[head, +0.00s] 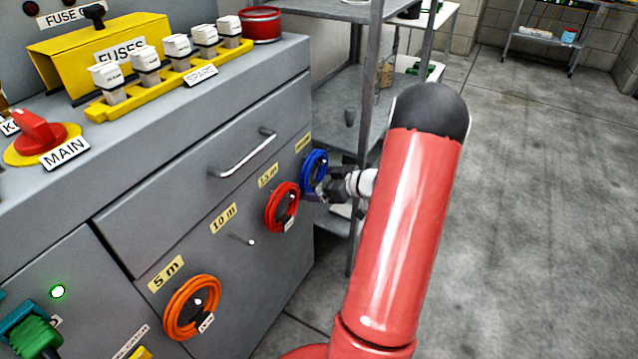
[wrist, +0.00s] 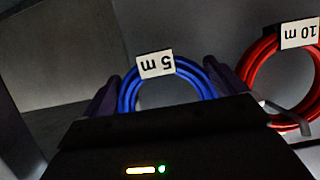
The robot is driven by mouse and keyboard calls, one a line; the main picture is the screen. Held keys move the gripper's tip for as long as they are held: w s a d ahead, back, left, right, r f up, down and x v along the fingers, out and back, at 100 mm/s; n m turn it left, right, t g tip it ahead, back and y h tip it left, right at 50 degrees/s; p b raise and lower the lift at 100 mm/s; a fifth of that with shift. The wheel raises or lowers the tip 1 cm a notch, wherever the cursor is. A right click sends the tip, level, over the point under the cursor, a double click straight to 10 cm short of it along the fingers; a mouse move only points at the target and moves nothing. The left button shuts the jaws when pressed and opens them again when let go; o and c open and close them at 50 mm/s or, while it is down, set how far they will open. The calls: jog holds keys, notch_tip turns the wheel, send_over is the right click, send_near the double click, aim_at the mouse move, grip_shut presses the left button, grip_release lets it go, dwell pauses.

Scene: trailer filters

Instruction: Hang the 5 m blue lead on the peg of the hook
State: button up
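The blue lead (head: 315,172) is a coil at the far right peg of the grey cabinet front; that peg's label is too small to read. In the wrist view the blue lead (wrist: 170,90) carries a white tag reading 5 m, upside down. My gripper (head: 322,190) is at the coil. In the wrist view its two dark fingers (wrist: 165,95) stand wide apart, one at each side of the coil; I cannot tell whether they touch it. An orange coil (head: 191,307) hangs under the 5 m label (head: 166,273). The peg (head: 243,240) under the 10 m label is bare.
A red coil (head: 281,208) hangs under the 15 m label, close left of the blue one; its tag in the wrist view reads 10 m. A drawer handle (head: 243,155) sticks out above. A metal shelf (head: 340,110) stands behind my arm. Open floor (head: 540,220) lies right.

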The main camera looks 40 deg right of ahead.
jog(key=shift+o, duration=0.2)
jog(key=v, duration=0.7)
jog(key=shift+s+d+r, duration=0.15)
jog(key=shift+s+d, duration=0.05)
jog(key=shift+s, duration=0.1)
